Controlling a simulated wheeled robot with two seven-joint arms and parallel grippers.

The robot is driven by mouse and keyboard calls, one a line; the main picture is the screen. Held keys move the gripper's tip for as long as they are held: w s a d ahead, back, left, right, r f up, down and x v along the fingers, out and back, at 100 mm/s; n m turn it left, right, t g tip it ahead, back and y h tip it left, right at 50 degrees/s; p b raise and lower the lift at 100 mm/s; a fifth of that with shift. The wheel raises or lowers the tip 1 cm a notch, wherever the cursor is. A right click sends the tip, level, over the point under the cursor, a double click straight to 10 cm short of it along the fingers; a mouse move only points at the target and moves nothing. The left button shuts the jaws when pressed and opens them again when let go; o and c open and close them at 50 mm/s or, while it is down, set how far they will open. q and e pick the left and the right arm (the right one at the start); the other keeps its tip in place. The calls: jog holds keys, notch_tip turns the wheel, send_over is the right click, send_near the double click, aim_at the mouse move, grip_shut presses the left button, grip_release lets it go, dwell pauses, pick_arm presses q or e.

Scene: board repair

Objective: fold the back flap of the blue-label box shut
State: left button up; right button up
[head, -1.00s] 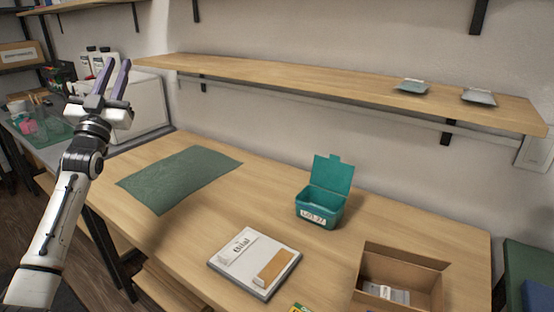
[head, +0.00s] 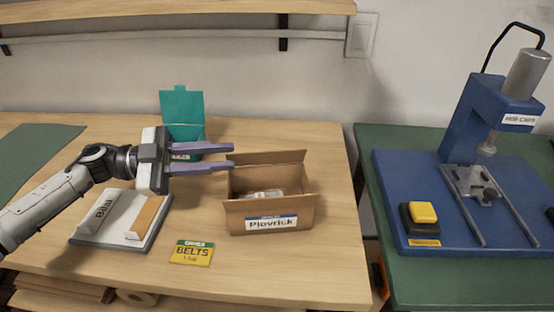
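The cardboard box with the blue-edged label (head: 271,222) stands on the wooden bench, open at the top. Its back flap (head: 268,157) stands up along the far edge. A pale packet (head: 262,194) lies inside. My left gripper (head: 233,156) reaches in from the left, its two purple fingers apart with nothing between them. The fingertips are at the box's back left corner in the picture; I cannot tell whether they touch it. My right gripper is not in view.
A teal box (head: 182,105) with its lid up stands behind my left gripper. A white tray (head: 90,240) and a yellow-green belts packet (head: 191,252) lie nearer the front. A blue press (head: 480,110) stands on the green table at right. A shelf (head: 180,12) hangs above.

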aim_at(268, 152)
pick_arm(q)
jog(key=d, duration=0.3)
jog(key=w+d, duration=0.1)
jog(key=d, duration=0.6)
jog(key=shift+w+r, duration=0.1)
jog(key=shift+w, duration=0.3)
jog(key=shift+a, duration=0.1)
grip_shut()
